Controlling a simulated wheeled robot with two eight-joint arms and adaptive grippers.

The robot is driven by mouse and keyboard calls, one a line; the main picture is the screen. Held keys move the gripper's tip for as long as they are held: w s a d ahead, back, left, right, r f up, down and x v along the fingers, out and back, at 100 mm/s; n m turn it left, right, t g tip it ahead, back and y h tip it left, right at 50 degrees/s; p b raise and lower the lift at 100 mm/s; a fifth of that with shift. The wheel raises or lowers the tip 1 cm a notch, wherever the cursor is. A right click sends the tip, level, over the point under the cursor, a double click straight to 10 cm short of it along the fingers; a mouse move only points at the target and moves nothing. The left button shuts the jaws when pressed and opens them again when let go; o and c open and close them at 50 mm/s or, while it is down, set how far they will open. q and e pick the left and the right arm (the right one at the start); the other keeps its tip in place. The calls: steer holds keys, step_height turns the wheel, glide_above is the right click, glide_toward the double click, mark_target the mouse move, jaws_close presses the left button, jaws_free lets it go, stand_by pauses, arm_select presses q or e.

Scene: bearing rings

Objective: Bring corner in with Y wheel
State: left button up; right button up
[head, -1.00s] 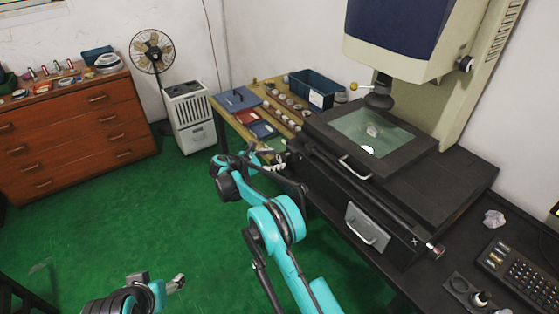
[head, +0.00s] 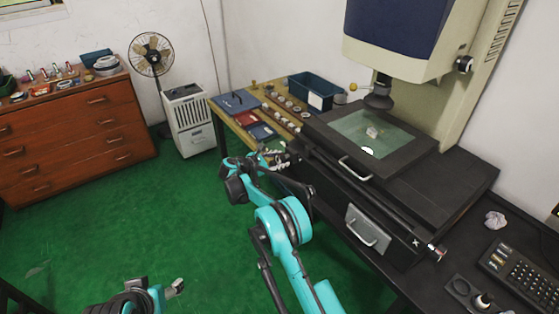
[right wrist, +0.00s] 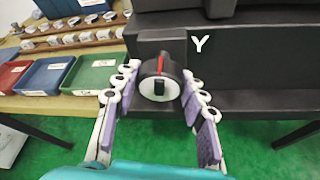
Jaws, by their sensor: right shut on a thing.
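The Y wheel (right wrist: 160,80) is a dark round knob with a red mark and a pale hub, on the black stage front beside a white letter Y. My right gripper (right wrist: 159,72) is shut on it, one finger on each side. In the head view this gripper (head: 283,160) is at the left end of the stage front, and the wheel is hidden there. A small pale part (head: 373,132) lies on the glass stage (head: 350,122) under the lens; its corner is too small to tell. My left gripper (head: 176,287) is low at the bottom left, away from everything.
A second wheel (head: 437,252) sits by a letter X at the stage's right end. A wooden table (head: 228,118) with trays and rings stands behind my right gripper. Green floor is open at left.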

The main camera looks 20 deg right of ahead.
steer(key=m+t, duration=0.2)
steer(key=m, duration=0.1)
stand_by(0.4)
steer(key=o, duration=1.2)
steer(key=shift+c, duration=0.2)
steer(key=v, duration=1.2)
steer(key=shift+r, duration=0.1)
